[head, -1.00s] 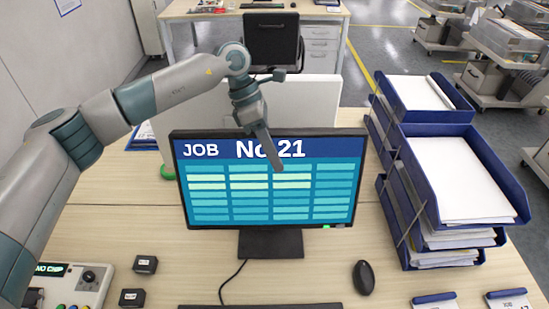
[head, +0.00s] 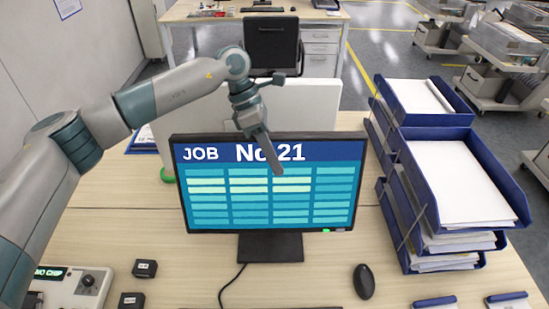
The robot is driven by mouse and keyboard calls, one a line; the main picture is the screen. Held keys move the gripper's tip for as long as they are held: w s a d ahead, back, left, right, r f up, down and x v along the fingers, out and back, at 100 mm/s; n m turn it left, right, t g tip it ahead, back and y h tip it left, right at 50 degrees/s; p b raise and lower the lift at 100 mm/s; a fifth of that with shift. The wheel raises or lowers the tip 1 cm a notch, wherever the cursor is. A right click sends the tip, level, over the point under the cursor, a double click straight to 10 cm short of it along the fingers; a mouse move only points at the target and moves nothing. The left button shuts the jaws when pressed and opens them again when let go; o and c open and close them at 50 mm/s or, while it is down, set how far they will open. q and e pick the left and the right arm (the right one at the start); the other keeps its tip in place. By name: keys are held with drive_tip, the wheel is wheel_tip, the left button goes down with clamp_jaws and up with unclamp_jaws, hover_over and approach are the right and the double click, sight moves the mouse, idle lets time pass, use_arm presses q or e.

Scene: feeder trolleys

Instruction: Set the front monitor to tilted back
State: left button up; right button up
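The front monitor (head: 318,200) stands on its dark stand (head: 270,247) in the middle of the desk, its screen reading JOB No 21 and facing me. My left arm comes in from the left. Its gripper (head: 278,168) points down in front of the upper middle of the screen, covering part of the heading. The fingers look like one narrow bar, so their opening cannot be told. Whether the tip touches the screen is also unclear. My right gripper is out of view.
Blue paper trays (head: 465,180) stand close on the right. A white panel (head: 315,100) rises behind the monitor. A mouse (head: 364,281), small black blocks (head: 145,268) and a control box (head: 78,287) lie in front.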

use_arm(q)
drive_tip(key=o, duration=0.4)
drive_tip(key=shift+w+r, duration=0.3)
drive_tip(key=shift+w, duration=0.15)
drive_tip(key=shift+c, duration=0.2)
drive_tip(key=shift+w+f, duration=0.1)
drive_tip(key=shift+f, duration=0.2)
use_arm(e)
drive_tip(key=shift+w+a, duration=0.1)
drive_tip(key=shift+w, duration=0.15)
use_arm(q)
drive_tip(key=shift+s, duration=0.25)
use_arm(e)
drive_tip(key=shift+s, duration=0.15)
use_arm(q)
drive_tip(key=shift+r, duration=0.1)
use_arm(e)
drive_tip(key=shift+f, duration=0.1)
